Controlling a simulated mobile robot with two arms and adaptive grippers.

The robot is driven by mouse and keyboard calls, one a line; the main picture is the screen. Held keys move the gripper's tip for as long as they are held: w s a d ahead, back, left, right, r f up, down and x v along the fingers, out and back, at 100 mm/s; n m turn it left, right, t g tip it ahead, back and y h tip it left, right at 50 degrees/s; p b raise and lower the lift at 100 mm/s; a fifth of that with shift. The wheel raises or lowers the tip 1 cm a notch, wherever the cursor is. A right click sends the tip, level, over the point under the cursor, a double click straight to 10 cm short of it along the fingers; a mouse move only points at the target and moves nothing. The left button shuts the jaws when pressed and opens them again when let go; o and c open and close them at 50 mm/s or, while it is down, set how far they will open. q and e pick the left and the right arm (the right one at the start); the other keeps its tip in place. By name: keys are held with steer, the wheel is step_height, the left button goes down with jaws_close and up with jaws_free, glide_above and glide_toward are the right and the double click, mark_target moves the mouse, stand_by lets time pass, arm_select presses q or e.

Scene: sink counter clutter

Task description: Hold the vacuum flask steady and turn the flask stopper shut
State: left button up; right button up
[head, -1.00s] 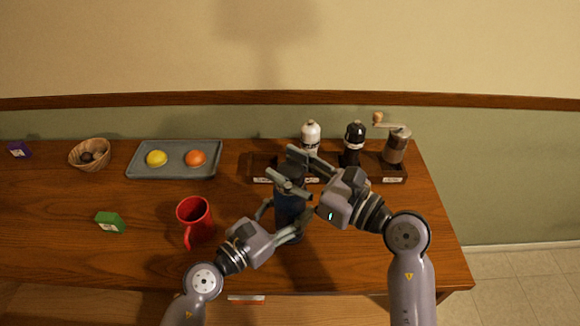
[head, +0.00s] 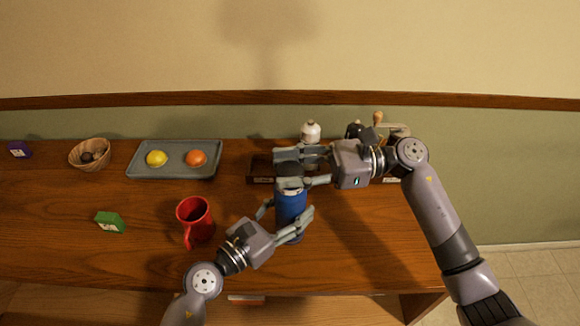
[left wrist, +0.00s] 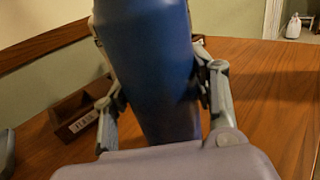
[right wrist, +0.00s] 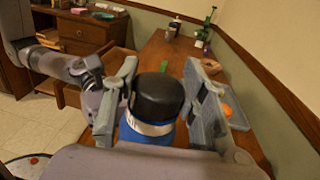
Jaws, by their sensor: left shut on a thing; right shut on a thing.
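The blue vacuum flask (head: 291,207) stands upright near the front of the wooden counter. My left gripper (head: 288,214) is shut on its body from the lower left; the left wrist view shows a finger on each side of the flask (left wrist: 155,60). The black flask stopper (right wrist: 160,95) sits on top of the flask, above a pale neck band (right wrist: 148,126). My right gripper (head: 290,167) comes in from the right and is shut on the stopper, a finger on each side. In the head view the right fingers largely hide the stopper.
A red mug (head: 193,214) stands close left of the flask. A grey tray (head: 176,173) with a lemon and an orange, a basket (head: 90,150) and a green box (head: 110,222) are further left.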

arm_select(q)
steer(key=shift+d, duration=0.1)
arm_select(e)
steer(key=shift+f+n+g, duration=0.15)
steer(key=shift+n+g, duration=0.45)
steer(key=shift+g, duration=0.3)
steer(key=o, duration=1.2)
steer(key=shift+d, duration=0.15)
steer(key=v, duration=1.1)
steer(key=shift+d+r, duration=0.2)
steer(key=shift+d, duration=0.2)
steer(key=shift+w, duration=0.15)
arm_select(q)
steer(key=o, duration=1.7)
steer(key=shift+c, duration=0.2)
